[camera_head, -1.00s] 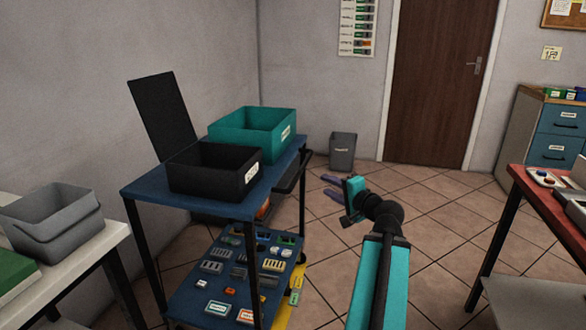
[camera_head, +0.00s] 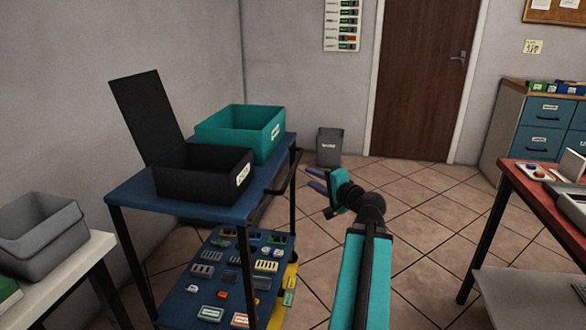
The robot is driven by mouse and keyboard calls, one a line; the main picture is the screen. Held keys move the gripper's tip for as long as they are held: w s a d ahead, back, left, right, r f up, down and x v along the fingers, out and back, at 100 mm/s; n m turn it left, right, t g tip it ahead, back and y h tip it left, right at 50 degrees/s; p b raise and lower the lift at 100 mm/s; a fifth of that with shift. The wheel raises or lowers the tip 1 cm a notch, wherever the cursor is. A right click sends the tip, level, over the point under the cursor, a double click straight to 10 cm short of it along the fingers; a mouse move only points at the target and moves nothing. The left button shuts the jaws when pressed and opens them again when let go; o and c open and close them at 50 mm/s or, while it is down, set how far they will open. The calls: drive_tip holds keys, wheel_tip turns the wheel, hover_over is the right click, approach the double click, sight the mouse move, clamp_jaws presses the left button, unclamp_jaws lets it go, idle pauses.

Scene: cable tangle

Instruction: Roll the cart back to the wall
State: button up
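The cart (camera_head: 135,190) is a blue two-level trolley with dark legs, standing at the left with a wall (camera_head: 60,80) behind it. Its top holds a black open-lidded box (camera_head: 198,178) and a teal bin (camera_head: 228,135). Its lower shelf (camera_head: 185,303) carries several small parts and labelled packs. A dark handle (camera_head: 285,175) sticks out at the cart's right end. My gripper (camera_head: 317,180) is just right of this handle, its two purple fingers spread apart and pointing left toward it. Nothing shows between them. I cannot tell whether a finger touches the handle.
A grey waste bin (camera_head: 329,148) stands by the door (camera_head: 423,80). A white table with a grey tub (camera_head: 40,232) is close on the cart's left. A red-topped table (camera_head: 525,200) is at right. Tiled floor (camera_head: 420,215) is open between.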

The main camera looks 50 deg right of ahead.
sight(293, 166)
drive_tip(key=shift+b+x, duration=0.6)
drive_tip(key=shift+x, duration=5.8)
drive_tip(key=shift+c, duration=0.3)
clamp_jaws()
